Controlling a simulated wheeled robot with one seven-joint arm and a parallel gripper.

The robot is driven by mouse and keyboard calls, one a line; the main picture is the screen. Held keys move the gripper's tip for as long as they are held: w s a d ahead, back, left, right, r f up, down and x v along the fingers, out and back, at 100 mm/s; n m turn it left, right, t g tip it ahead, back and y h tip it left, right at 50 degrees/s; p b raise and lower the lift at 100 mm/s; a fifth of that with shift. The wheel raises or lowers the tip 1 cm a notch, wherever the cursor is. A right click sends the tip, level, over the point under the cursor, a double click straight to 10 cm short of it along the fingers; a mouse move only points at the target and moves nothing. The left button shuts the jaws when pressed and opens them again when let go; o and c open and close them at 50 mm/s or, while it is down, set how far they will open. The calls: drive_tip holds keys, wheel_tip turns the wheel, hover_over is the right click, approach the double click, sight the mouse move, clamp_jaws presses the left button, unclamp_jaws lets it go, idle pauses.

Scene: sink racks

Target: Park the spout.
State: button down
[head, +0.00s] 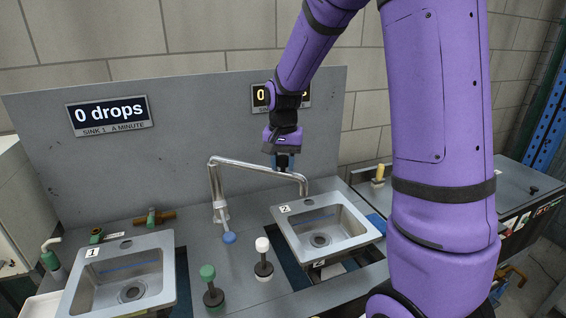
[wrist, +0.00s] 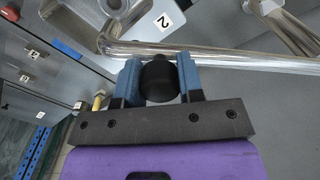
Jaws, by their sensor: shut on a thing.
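The chrome spout (head: 250,166) rises from a post between the two sinks and reaches right, its bent end over the left part of sink 2 (head: 288,232). In the wrist view the spout (wrist: 235,58) crosses just beyond my fingertips. My gripper (head: 284,168) is at the spout's arm near its outer end. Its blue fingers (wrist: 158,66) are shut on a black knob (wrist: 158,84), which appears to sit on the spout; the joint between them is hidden. Sink 1 (head: 163,262) is at the left, with no spout over it.
A blue-tipped lever (head: 229,238) stands at the spout's base. A green knob (head: 208,272) and a white knob (head: 262,245) stand upright between the sinks. A grey back panel (head: 180,150) bears a display reading 0 drops (head: 110,113). A second display is partly hidden by my arm.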

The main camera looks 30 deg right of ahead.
drive_tip(key=w+d+n, duration=0.8)
drive_tip(key=w+d, duration=0.1)
drive_tip(key=w, duration=0.5)
drive_tip(key=shift+w+d+n, duration=0.25)
drive_tip(key=shift+w+n, duration=0.05)
drive_tip(key=shift+n, duration=0.1)
drive_tip(key=shift+w+r, duration=0.1)
drive_tip(key=c, duration=0.7)
unclamp_jaws()
drive_tip(key=shift+c, duration=0.2)
wheel_tip(320, 180, up, 11)
